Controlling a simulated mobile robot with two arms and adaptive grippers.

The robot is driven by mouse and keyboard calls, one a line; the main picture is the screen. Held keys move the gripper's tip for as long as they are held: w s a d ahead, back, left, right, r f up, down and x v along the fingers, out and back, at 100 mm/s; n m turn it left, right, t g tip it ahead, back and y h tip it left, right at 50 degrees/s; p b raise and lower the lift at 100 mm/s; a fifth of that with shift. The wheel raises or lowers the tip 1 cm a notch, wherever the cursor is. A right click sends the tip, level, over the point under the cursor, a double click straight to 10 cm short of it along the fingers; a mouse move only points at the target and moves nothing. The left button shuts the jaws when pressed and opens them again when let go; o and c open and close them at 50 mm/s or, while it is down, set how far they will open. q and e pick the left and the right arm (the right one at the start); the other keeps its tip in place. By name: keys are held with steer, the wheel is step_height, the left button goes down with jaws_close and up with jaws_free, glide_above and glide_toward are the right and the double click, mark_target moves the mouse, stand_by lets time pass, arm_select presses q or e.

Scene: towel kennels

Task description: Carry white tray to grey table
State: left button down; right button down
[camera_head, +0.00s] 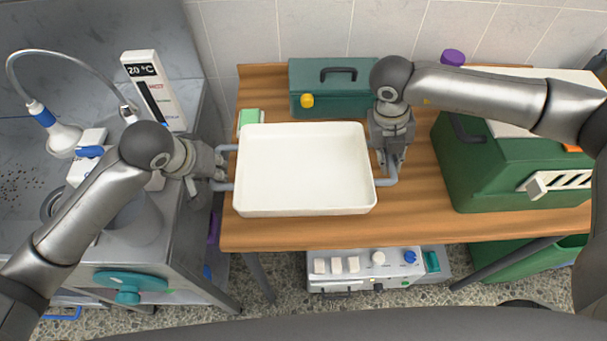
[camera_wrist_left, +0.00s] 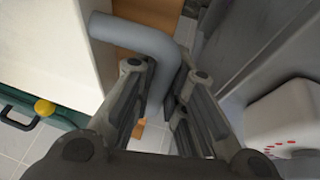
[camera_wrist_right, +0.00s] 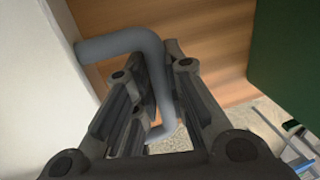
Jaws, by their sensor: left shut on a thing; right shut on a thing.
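The white tray (camera_head: 303,168) is an empty, shallow rectangle with a grey handle on each short side. It is at the left part of the wooden table; whether it touches the top or hangs just above, I cannot tell. My left gripper (camera_head: 218,170) is shut on the tray's left handle, and the left wrist view shows this grey handle (camera_wrist_left: 150,45) between the fingers. My right gripper (camera_head: 388,165) is shut on the right handle, which also shows between the fingers in the right wrist view (camera_wrist_right: 125,42). I cannot make out which surface is the grey table.
The wooden table (camera_head: 420,225) holds a teal toolbox (camera_head: 335,102) behind the tray and a green case (camera_head: 480,165) at right. A green-topped block (camera_head: 250,117) stands behind the tray's left corner. A grey metal unit (camera_head: 195,235) with a thermometer sign (camera_head: 153,95) is at left.

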arm_select(q)
steer(key=shift+r, duration=0.1)
arm_select(e)
steer(key=shift+r, duration=0.1)
stand_by(0.6)
